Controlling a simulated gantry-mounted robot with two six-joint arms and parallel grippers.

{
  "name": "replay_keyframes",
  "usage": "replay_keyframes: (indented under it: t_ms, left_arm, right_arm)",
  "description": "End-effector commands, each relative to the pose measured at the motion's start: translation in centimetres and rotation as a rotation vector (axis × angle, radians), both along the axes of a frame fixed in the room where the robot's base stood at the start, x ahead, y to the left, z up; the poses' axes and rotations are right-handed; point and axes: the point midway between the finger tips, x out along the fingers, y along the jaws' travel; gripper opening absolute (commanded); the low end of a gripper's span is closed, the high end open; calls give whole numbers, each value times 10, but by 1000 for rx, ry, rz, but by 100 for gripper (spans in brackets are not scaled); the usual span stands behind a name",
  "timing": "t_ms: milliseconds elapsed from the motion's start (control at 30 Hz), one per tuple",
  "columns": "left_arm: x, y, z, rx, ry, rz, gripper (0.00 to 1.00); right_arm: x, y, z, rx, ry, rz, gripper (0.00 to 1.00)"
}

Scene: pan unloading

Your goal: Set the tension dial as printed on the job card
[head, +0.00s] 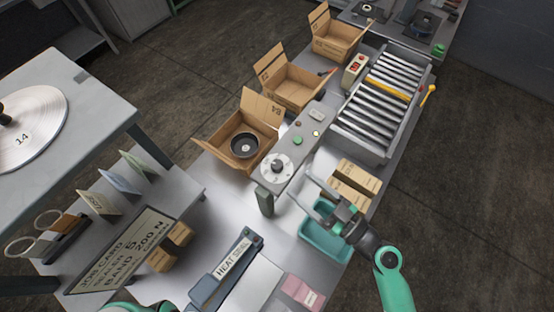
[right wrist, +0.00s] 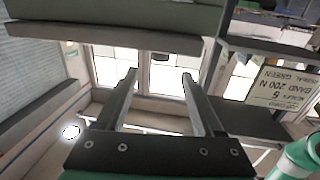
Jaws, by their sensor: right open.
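The tension dial appears to be the round white dial with a dark knob (head: 277,165) on the grey sealer console (head: 305,141). Its marks and setting are too small to read. The job card (head: 121,252) stands tilted at lower left and reads "SEALER 5" and "BAND 200 N". It also shows upside down in the right wrist view (right wrist: 280,90), with "GREEN" on another line. My right gripper (head: 318,192) is open and empty, to the right of the dial and apart from it. Its two fingers also show in the right wrist view (right wrist: 160,75). My left gripper is out of view.
A teal bin (head: 318,245) lies beneath my right gripper, beside brown boxes (head: 357,180). An open carton (head: 219,127) holding a dark pan (head: 244,146) stands left of the console. A heat sealer (head: 228,270) lies in front. A roller conveyor (head: 378,110) is behind.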

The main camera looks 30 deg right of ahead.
Motion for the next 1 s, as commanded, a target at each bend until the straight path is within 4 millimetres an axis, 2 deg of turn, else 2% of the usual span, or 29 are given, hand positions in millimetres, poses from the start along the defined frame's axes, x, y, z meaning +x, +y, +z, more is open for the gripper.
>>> replay_keyframes:
  t_ms: [33, 167, 400, 533, 767, 867, 1000]
  left_arm:
    - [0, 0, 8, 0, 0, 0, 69]
    - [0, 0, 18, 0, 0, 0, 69]
    - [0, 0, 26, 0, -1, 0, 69]
    - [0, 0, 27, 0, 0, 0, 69]
    - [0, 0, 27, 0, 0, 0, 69]
    - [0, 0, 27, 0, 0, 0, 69]
    - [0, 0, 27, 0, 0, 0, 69]
  right_arm:
    - [10, 6, 6, -1, -3, 7, 69]
    - [39, 17, 6, -1, -3, 7, 69]
    - [80, 30, 3, 0, -2, 3, 69]
    - [89, 34, 2, -1, -1, 2, 69]
    - [90, 34, 1, -1, -1, 1, 69]
    - [90, 34, 1, -1, -1, 1, 55]
    - [90, 34, 1, -1, -1, 1, 30]
